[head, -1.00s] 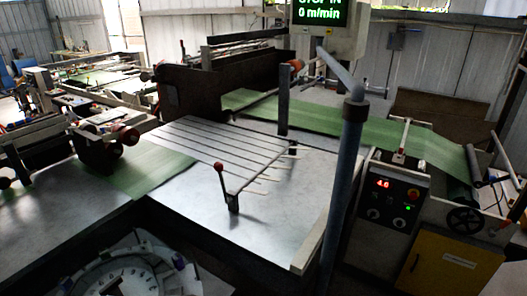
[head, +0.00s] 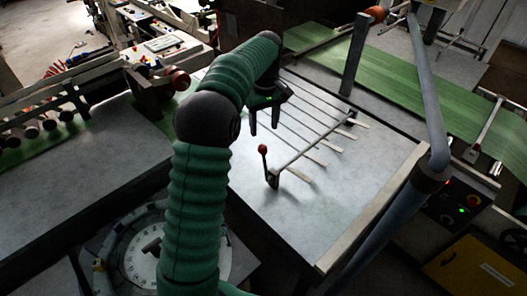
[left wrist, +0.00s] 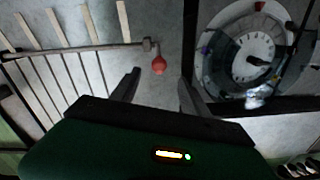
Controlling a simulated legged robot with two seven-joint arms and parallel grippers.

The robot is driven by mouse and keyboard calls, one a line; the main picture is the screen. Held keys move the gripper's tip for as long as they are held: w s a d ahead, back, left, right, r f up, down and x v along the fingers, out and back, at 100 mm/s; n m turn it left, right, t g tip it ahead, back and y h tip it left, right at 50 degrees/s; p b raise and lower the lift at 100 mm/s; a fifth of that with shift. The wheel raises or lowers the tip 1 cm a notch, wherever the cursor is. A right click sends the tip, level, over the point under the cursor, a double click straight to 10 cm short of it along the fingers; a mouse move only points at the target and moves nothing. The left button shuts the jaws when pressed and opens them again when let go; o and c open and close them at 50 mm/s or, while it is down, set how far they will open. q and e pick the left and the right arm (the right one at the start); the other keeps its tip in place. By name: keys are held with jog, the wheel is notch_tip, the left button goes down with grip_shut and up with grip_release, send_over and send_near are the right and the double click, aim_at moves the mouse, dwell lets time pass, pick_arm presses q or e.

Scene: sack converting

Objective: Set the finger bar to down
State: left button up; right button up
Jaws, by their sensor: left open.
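The finger bar (head: 318,143) is a thin dark bar over the grey metal table, with several pale flat fingers along it. Its lever stands up at the near end and carries a red knob (head: 262,149). My left gripper (head: 263,130) is open and empty above the table, with its fingers pointing down just behind the knob in the head view. In the left wrist view the red knob (left wrist: 159,65) shows between the two spread fingertips (left wrist: 158,76), with no contact visible. My right gripper is not in view.
A round white dial (head: 150,262) lies at the table's near left, partly behind my left arm. A blue-grey post (head: 428,110) rises at the right. Green sacking (head: 420,85) runs along the back. The table (head: 310,225) is bare in front of the bar.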

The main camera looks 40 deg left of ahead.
aim_at(263, 156)
pick_arm(q)
jog(key=f, duration=0.3)
jog(key=a+f+p, duration=0.1)
jog(key=f, duration=0.2)
jog(key=f+p, duration=0.1)
jog(key=f, duration=0.2)
jog(key=shift+w+a+f, duration=0.15)
jog(key=shift+a+f, duration=0.05)
jog(key=shift+f, duration=0.1)
jog(key=f, duration=0.1)
jog(key=f+p, duration=0.1)
jog(key=f, duration=0.2)
jog(key=shift+s+d, duration=0.2)
jog(key=shift+s, duration=0.05)
jog(key=shift+d+f, duration=0.1)
jog(key=shift+f, duration=0.2)
jog(key=shift+w+d+f, duration=0.15)
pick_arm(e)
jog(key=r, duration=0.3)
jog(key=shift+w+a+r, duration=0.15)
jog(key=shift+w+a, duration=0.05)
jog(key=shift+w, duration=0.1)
pick_arm(q)
jog(key=shift+a, duration=0.3)
jog(key=c, duration=1)
grip_shut()
jog(key=shift+d, duration=0.1)
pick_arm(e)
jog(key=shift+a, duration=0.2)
